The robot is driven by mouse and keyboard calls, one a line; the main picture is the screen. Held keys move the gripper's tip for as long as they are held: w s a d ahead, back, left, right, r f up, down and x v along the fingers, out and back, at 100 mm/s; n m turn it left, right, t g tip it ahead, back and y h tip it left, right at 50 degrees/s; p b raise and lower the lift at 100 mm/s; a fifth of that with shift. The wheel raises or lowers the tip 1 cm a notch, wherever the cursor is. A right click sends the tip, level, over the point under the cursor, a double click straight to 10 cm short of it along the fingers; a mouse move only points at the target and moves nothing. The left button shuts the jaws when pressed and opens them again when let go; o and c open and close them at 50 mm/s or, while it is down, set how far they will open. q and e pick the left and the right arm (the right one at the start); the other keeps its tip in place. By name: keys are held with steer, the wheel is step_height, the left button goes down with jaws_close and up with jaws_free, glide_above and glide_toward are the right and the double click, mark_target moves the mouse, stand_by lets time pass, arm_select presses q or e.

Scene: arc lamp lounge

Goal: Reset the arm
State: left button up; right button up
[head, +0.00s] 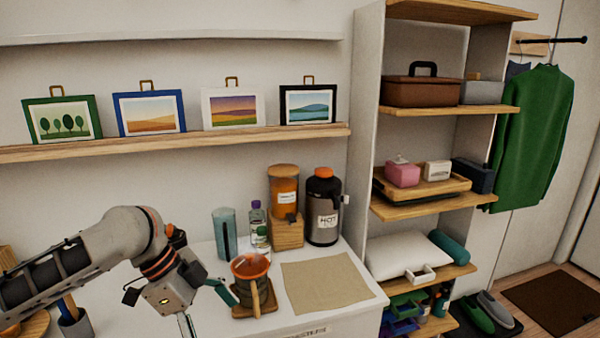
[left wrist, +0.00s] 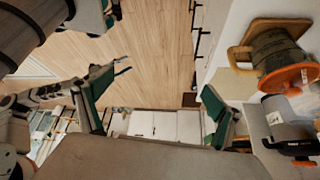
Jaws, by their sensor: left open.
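My left arm comes in from the left in the head view. My left gripper (head: 210,312) is open over the white counter (head: 235,326), just left of a dark pot with an orange rim and wooden handle (head: 250,281). The pot stands upright on a wooden coaster (head: 268,310). In the left wrist view my left gripper (left wrist: 155,95) shows two green-padded fingers spread apart with nothing between them. The pot's orange rim (left wrist: 290,77) shows at the right there, outside the fingers.
Behind the pot stand a teal cylinder (head: 225,234), a bottle (head: 257,222), an orange canister (head: 285,195) and a black hot flask (head: 323,208). A beige mat (head: 327,283) lies clear to the right. A cup (head: 75,324) stands lower left. A shelf unit (head: 368,130) rises at right.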

arm_select(q)
steer(key=d+f+n+t+h, duration=0.1)
steer(key=d+f+n+t, duration=0.25)
steer(key=f, duration=0.55)
steer(key=d+f+n+t+h, duration=0.25)
steer(key=d+f+n, duration=0.25)
steer(key=f, duration=0.4)
steer(key=s+a+f+n+t+y, duration=0.4)
steer(key=s+a+f+n+y, duration=0.1)
steer(key=s+a+f, duration=0.8)
steer(key=s+a+y, duration=0.1)
steer(key=s, duration=0.1)
steer(key=shift+s+t+y, duration=0.3)
steer(key=shift+s+y, duration=0.05)
